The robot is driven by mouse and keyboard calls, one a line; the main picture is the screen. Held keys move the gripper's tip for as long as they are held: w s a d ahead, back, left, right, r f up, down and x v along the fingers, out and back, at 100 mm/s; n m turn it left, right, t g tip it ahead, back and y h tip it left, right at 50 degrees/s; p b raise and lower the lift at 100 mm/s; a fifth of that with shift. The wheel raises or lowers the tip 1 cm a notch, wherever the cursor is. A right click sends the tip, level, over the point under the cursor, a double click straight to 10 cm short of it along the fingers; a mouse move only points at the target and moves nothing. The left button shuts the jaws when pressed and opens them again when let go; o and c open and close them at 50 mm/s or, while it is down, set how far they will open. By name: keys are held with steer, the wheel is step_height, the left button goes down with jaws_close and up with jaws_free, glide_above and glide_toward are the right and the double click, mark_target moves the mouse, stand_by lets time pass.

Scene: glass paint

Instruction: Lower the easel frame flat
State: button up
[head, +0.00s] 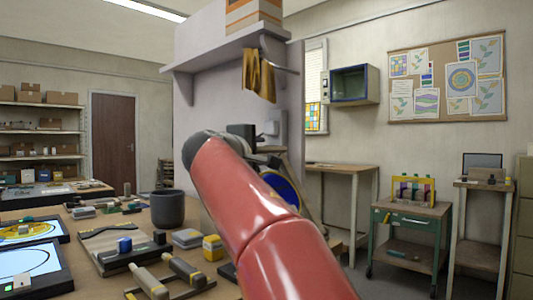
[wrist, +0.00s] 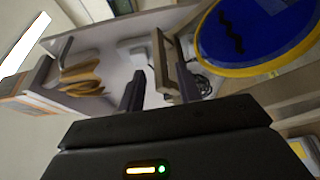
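My gripper (wrist: 160,85) shows in the wrist view with its two dark fingers apart. A brown wooden bar (wrist: 160,58) of the easel frame shows in the gap between the fingers, and a second bar lies by the right finger. I cannot tell whether the fingers touch the wood. A blue disc with a yellow rim and a dark wavy mark (wrist: 250,30) is at the upper right, beside the right finger. In the head view my red arm hides most of the easel; part of the blue disc (head: 284,190) shows right of the arm.
A workbench at left holds a dark pot (head: 167,209), a yellow box (head: 212,247), rollers (head: 149,281) and lit panels. A wall shelf (head: 225,48) with hanging yellow cloths (head: 259,77) is above.

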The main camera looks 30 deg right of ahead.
mark_target(266, 150)
steer(key=p+x, duration=0.1)
steer(key=x, duration=0.6)
steer(key=shift+p, duration=0.3)
jaws_close()
